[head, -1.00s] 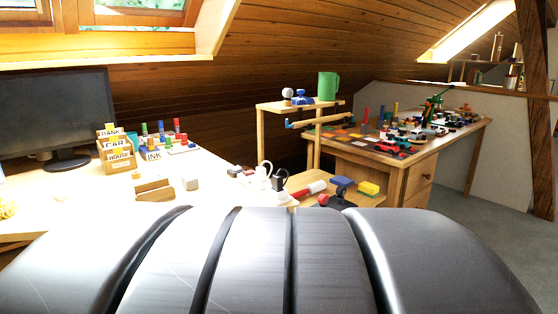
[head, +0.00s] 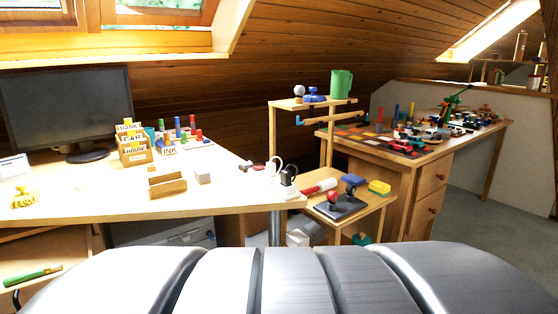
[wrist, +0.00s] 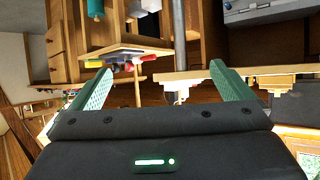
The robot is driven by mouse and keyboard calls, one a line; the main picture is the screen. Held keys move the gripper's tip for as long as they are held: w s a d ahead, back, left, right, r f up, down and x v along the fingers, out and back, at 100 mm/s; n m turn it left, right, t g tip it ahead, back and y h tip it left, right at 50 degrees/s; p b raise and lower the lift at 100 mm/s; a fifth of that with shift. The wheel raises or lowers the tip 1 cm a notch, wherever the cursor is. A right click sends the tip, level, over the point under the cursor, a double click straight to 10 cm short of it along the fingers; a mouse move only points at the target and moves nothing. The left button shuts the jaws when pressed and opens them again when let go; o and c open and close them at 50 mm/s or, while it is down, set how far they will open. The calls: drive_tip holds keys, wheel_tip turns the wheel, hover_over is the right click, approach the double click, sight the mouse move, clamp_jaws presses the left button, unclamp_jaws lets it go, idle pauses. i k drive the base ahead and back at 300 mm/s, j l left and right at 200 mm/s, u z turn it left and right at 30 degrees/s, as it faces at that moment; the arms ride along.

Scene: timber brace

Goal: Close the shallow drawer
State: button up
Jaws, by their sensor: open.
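A shallow, light-wood tray-like drawer (head: 62,252) shows at the lower left of the head view, under the left desk. It appears pulled out, and a green-handled tool (head: 34,275) lies in it. Its front is cut off by the frame and by my body. I cannot identify this drawer in the wrist view. My gripper (wrist: 162,88) is open and empty in the wrist view, its two green fingers wide apart. It does not show in the head view, and its distance from the drawer cannot be told.
The left desk (head: 110,205) carries a monitor (head: 64,108), card boxes (head: 135,150) and stamps. A low side table (head: 335,222) stands to its right. The right desk's pedestal has two drawers (head: 432,177) that look shut. Grey floor (head: 480,205) is clear at the right.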

sight(69, 245)
drive_tip(key=k, duration=0.1)
drive_tip(key=k+j+u, duration=0.1)
drive_tip(key=j+u, duration=0.55)
drive_tip(key=u, duration=0.2)
drive_tip(key=j+u, duration=0.4)
